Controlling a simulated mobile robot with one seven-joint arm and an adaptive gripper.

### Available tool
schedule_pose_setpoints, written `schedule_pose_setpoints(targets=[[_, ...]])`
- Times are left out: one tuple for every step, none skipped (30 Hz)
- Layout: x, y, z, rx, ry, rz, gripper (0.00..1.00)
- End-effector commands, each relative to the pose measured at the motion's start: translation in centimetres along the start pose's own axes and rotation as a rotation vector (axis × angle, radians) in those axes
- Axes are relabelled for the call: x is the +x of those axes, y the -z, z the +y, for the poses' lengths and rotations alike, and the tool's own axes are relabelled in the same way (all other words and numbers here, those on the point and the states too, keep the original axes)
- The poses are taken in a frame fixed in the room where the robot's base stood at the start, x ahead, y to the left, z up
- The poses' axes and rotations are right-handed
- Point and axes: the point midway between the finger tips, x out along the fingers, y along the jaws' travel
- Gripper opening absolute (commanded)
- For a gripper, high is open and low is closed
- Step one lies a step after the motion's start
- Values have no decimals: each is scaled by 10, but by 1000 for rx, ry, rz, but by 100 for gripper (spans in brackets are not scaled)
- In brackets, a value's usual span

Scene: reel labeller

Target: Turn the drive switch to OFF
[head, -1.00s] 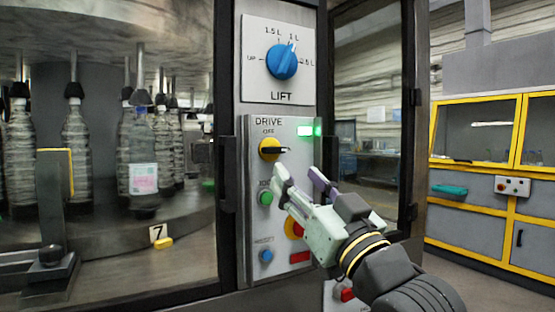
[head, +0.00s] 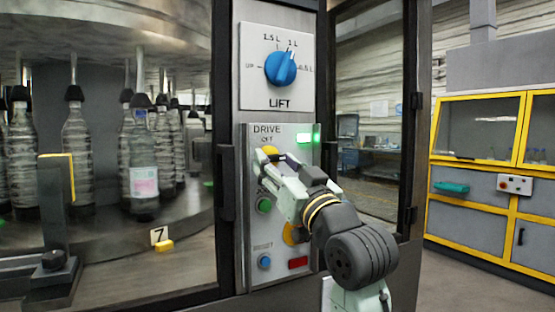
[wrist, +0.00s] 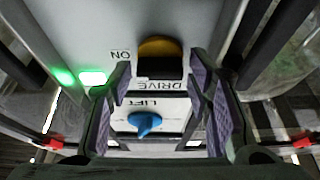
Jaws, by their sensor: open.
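The drive switch, a yellow knob with a black handle, sits on the grey DRIVE panel (head: 303,170). In the head view my gripper mostly hides it, with a bit of yellow (head: 270,151) showing. In the wrist view the knob (wrist: 158,48) is upper centre, its dark handle between my fingers. The upside-down ON mark (wrist: 120,55) is beside it. The OFF mark (head: 267,140) is above the knob in the head view. My gripper (head: 268,164) is open at the switch, one finger on each side; whether they touch it is unclear. A lit green lamp (head: 304,138) is on the panel.
The blue LIFT knob (head: 281,68) is on a plate above. A green button (head: 264,205) and a blue button (head: 264,262) are below the switch. A dark frame post with a handle (head: 225,180) stands left; a glass door (head: 365,130) is right.

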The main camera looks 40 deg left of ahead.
Motion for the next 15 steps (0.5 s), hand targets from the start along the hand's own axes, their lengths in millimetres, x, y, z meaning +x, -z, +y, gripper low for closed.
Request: schedule_pose_setpoints(targets=[[2,0,0,0,0,0,46],[2,0,0,0,0,0,46],[2,0,0,0,0,0,46],[2,0,0,0,0,0,46],[2,0,0,0,0,0,46],[2,0,0,0,0,0,46],[2,0,0,0,0,0,46],[2,0,0,0,0,0,46],[2,0,0,0,0,0,44],[2,0,0,0,0,0,42],[2,0,0,0,0,0,40],[2,0,0,0,0,0,37],[2,0,0,0,0,0,35],[2,0,0,0,0,0,33],[2,0,0,0,0,0,31]])
